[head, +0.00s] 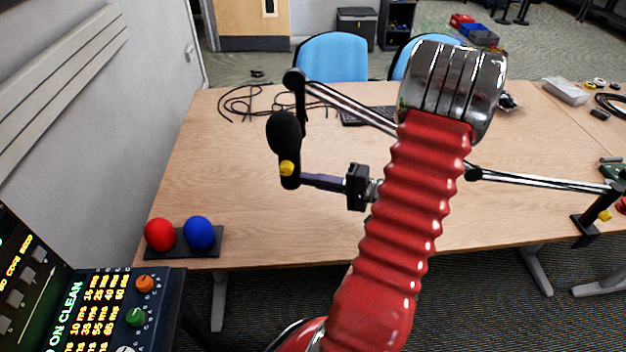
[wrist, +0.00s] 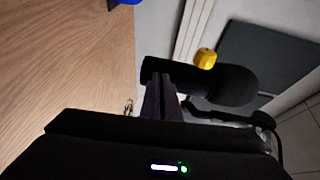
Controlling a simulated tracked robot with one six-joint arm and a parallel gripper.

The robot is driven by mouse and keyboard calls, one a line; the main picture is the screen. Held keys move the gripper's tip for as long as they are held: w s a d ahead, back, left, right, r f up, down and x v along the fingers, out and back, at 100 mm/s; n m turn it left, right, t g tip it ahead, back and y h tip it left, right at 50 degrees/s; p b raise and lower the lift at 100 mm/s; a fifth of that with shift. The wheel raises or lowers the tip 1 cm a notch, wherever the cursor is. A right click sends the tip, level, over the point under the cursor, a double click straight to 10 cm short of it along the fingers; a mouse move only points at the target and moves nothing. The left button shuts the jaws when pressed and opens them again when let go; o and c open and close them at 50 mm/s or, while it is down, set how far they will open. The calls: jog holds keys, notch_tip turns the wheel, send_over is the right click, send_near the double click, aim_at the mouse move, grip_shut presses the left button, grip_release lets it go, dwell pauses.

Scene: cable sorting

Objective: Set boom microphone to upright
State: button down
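The boom microphone (head: 284,132) has a black foam head on top and a dark body below with a yellow knob (head: 287,168). In the head view it stands nearly upright, hanging from the end of the boom arm (head: 345,104). In the wrist view the microphone (wrist: 232,85) lies across the picture, foam to the right. My gripper (head: 306,180) reaches in from the right at the lower body. In the wrist view its dark purple fingers (wrist: 160,78) are close together and end at the body, touching or almost touching it. I see nothing clearly held between them.
The boom's clamp (head: 588,228) is on the right table edge. Red and blue balls (head: 180,234) sit on a black base at the front left corner. Black cables (head: 250,103) lie at the back left. My red arm hides part of the boom and table.

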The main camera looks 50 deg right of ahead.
jog(key=shift+a, duration=0.1)
jog(key=f+v, duration=0.1)
jog(key=v, duration=1.3)
jog(key=shift+f, duration=0.35)
dwell(0.3)
